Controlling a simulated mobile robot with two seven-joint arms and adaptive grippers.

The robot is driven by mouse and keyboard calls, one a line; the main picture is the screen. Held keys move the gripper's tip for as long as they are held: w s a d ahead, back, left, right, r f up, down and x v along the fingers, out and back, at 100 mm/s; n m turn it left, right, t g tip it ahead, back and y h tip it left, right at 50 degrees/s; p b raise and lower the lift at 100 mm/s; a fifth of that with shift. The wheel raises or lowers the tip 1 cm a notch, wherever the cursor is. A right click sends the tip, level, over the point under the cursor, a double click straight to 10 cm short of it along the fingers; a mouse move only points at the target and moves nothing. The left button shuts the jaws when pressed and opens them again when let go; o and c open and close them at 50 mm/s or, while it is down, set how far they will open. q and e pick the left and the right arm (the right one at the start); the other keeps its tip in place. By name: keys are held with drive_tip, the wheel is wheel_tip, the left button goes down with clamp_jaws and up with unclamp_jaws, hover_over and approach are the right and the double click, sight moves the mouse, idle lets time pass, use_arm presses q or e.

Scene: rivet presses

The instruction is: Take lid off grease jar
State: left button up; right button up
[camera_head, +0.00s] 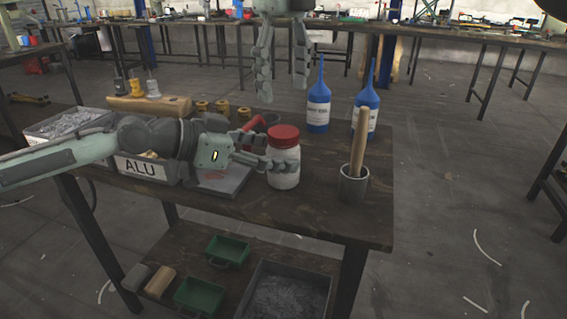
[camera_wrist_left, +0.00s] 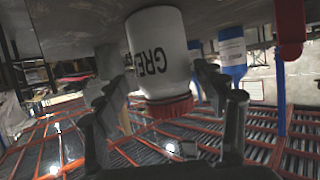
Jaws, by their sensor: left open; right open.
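The grease jar (camera_head: 284,178) is white and stands upright on the dark table, with its red lid (camera_head: 284,136) on top. My left gripper (camera_head: 268,152) reaches in from the left with its fingers open around the jar. In the left wrist view the jar (camera_wrist_left: 158,50) and its red lid (camera_wrist_left: 168,106) appear upside down between the two open fingers (camera_wrist_left: 160,85). I cannot tell whether the fingers touch it. My right gripper (camera_head: 282,70) hangs above and behind the jar, open and empty, its fingers pointing down.
Two blue bottles (camera_head: 318,105) stand behind the jar. A grey cup (camera_head: 353,186) with a wooden handle (camera_head: 358,150) stands to its right. A bin labelled ALU (camera_head: 142,168) and a tray of metal bits (camera_head: 65,125) are at the left. The table's right front corner is clear.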

use_arm(q)
drive_tip(key=shift+x, duration=1.25)
clamp_jaws()
